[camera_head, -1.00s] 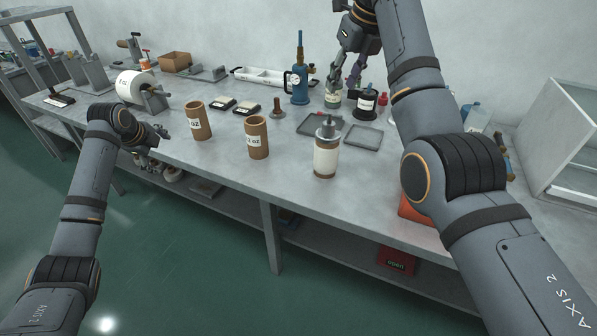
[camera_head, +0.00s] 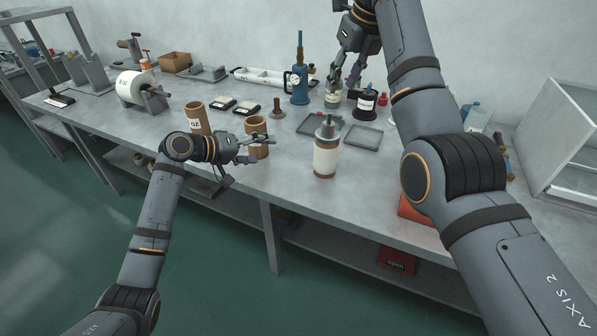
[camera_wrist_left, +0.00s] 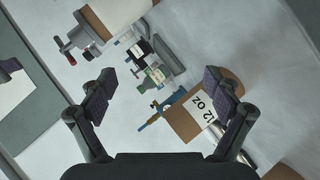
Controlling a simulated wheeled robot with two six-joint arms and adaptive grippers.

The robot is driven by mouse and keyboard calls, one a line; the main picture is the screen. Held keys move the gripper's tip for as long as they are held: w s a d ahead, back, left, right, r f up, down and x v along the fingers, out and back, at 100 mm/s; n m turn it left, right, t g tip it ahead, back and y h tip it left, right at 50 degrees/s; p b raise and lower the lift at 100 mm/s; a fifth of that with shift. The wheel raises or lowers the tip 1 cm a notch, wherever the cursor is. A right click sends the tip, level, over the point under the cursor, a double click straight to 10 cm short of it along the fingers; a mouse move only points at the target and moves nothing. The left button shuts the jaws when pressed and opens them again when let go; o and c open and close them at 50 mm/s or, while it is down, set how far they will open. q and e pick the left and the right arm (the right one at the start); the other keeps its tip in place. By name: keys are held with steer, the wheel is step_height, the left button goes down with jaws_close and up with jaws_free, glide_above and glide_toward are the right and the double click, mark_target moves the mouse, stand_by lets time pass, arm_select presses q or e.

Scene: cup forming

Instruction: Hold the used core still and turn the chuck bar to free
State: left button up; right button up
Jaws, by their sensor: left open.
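The core (camera_head: 326,160), a white-wrapped cylinder with brown ends, stands upright near the front edge of the bench. A grey metal chuck with its bar (camera_head: 327,126) sits on top of it. My left gripper (camera_head: 262,149) is open and empty, left of the core and in front of a brown tube (camera_head: 258,128), apart from the core. In the left wrist view the open fingers (camera_wrist_left: 160,95) are wide apart, with the "12 oz" tube (camera_wrist_left: 190,118) beside the right one. My right gripper (camera_head: 345,82) looks open above a small bottle (camera_head: 333,98) at the back, away from the core.
Another brown tube (camera_head: 196,117) stands left of my left gripper. Two grey trays (camera_head: 363,137) lie behind the core. A blue pump (camera_head: 299,85) and a dark labelled bottle (camera_head: 367,103) stand farther back. A white roll on a stand (camera_head: 139,88) is at the left.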

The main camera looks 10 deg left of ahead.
mark_target(326, 157)
arm_select(q)
steer(key=d+f+n+h, duration=0.1)
steer(key=d+n, duration=0.1)
steer(key=n, duration=0.2)
steer(key=d+f+n+t, duration=0.1)
steer(key=d+n, duration=0.1)
steer(key=n, duration=0.2)
steer(key=d+f+n+h, duration=0.1)
steer(key=d+n, duration=0.2)
steer(key=shift+s+n+t+h, duration=0.3)
steer(key=shift+s+n, duration=0.1)
steer(key=d+n, duration=0.1)
steer(key=n, duration=0.2)
steer(key=d+f+n+t, duration=0.1)
steer(key=n, duration=0.2)
steer(key=d+n, duration=0.1)
steer(key=n, duration=0.2)
steer(key=shift+s+d+f+n+t+h, duration=0.15)
steer(key=shift+s+f+n+t+h, duration=0.15)
steer(key=shift+s+f+t, duration=0.1)
steer(key=n, duration=0.3)
steer(key=shift+s+d+f+t, duration=0.1)
steer(key=shift+d+f+t, duration=0.05)
steer(key=shift+d+t, duration=0.15)
steer(key=x, duration=1)
steer(key=shift+d, duration=0.2)
steer(key=c, duration=1.3)
